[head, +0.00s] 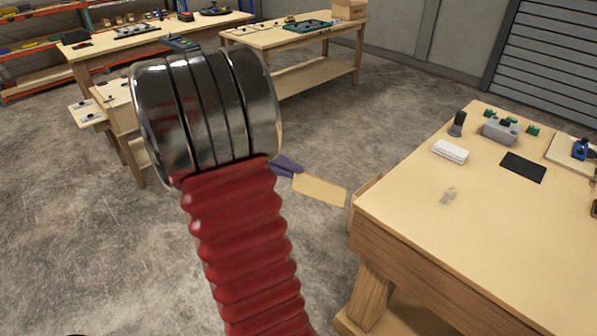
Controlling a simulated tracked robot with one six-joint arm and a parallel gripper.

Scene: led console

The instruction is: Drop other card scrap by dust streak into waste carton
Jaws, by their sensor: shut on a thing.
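My gripper (287,167) is mostly hidden behind my own arm; a purple-blue finger shows at its right side. It is shut on a tan card scrap (321,190), which sticks out to the right, in the air over the floor left of the near workbench. A brown upright panel (366,197) at the bench's left edge may be a side of the waste carton; its inside is hidden. The card's tip appears close to this panel in the picture. The grey dust streak (448,196) lies on the bench top, with no card beside it.
The near workbench (440,240) carries a white block (450,151), a black mat (523,167), a grey box with a knob (501,130) and a dark cylinder (457,124). Other benches stand behind. The bench's front area is clear.

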